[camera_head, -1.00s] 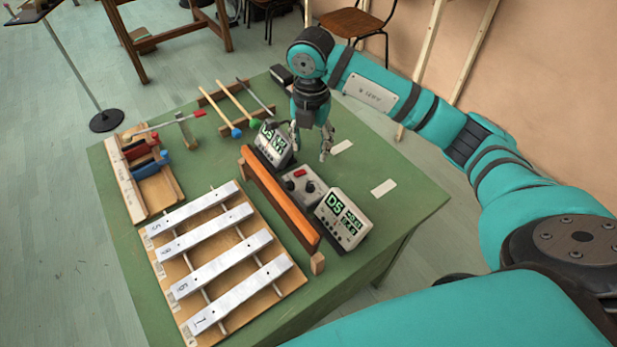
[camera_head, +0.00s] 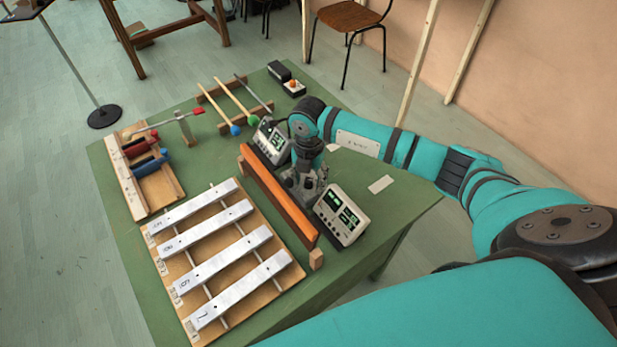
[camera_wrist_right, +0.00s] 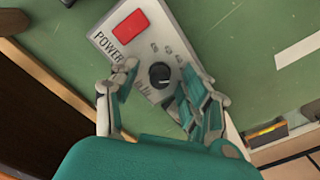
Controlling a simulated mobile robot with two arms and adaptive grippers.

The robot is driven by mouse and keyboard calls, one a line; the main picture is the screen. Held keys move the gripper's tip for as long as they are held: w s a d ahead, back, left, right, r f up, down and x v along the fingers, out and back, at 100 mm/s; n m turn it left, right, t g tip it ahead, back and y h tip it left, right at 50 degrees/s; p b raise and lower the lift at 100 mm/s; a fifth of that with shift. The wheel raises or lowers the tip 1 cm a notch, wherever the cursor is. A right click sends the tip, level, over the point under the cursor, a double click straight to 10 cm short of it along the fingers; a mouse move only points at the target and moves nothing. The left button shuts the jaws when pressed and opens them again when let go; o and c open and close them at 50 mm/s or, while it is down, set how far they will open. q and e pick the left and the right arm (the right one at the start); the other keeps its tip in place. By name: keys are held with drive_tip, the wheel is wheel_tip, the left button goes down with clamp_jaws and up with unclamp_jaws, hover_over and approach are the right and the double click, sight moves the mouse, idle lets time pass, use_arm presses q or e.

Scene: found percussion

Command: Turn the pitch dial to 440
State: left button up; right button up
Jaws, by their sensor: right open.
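The pitch dial (camera_wrist_right: 160,74) is a round black knob on a small grey box (camera_wrist_right: 107,45) with a red power button (camera_wrist_right: 127,25) in the right wrist view. Small markings sit around the dial, too blurred to read. My right gripper (camera_wrist_right: 160,92) is open, with one finger on each side of the dial; I cannot tell whether they touch it. In the head view my right gripper (camera_head: 306,192) is over the box and hides most of it. A tuner with a green display (camera_head: 343,213) stands just right of it; its digits are unclear. My left gripper is not in view.
A second tuner (camera_head: 271,142) stands behind the gripper. An orange wooden bar (camera_head: 280,196) runs along the left, close to it. Metal chime bars (camera_head: 225,258) lie farther left. The green table (camera_head: 395,215) is mostly clear at right, with a pale strip (camera_head: 381,184).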

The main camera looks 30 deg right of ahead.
drive_tip(key=shift+c, duration=0.9)
clamp_jaws()
drive_tip(key=shift+n, duration=0.4)
drive_tip(key=shift+n+b, duration=1.75)
drive_tip(key=shift+n, duration=0.75)
